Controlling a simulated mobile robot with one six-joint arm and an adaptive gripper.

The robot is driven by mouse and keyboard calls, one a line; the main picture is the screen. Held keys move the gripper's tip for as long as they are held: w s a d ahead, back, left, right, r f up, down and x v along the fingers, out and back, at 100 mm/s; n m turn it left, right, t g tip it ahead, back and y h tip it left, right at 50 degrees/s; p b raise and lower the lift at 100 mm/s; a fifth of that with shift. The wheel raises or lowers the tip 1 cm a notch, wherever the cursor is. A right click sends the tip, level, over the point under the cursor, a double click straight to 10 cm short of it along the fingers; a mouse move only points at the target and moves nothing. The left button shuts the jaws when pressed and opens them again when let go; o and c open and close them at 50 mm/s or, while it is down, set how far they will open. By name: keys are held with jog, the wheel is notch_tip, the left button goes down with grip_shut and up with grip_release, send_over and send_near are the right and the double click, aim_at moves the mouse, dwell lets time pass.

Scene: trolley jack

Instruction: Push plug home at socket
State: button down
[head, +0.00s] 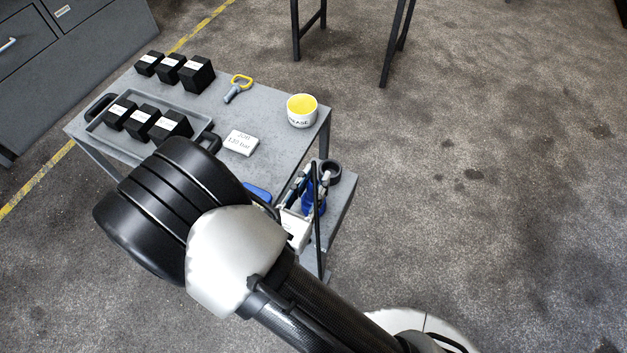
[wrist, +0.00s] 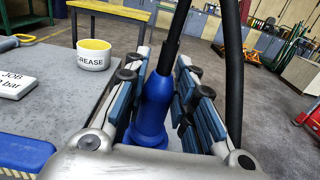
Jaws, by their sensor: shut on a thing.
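The plug (wrist: 157,95) is a blue body with a black boot and black cable at its top, seen in the wrist view. My gripper (wrist: 164,66) has its blue-padded fingers on both sides of it and is shut on it. In the head view the blue of the plug (head: 311,198) shows beside the thin black cable, over a small grey side shelf. A wider blue collar shows at the plug's lower end in the wrist view. I cannot make out the socket, so I cannot tell whether the plug is seated.
The grey trolley top (head: 275,150) holds a grease tub (head: 302,110), a job card (head: 240,142), a yellow-handled tool (head: 237,88), several black blocks and a tray (head: 97,121). The side shelf (head: 343,205) adjoins it. Floor to the right is clear.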

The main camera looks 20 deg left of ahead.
jog(key=shift+f, duration=0.35)
jog(key=c, duration=1.2)
grip_release()
jog(key=shift+c, duration=0.2)
jog(key=s, duration=1.2)
jog(key=shift+a, duration=0.45)
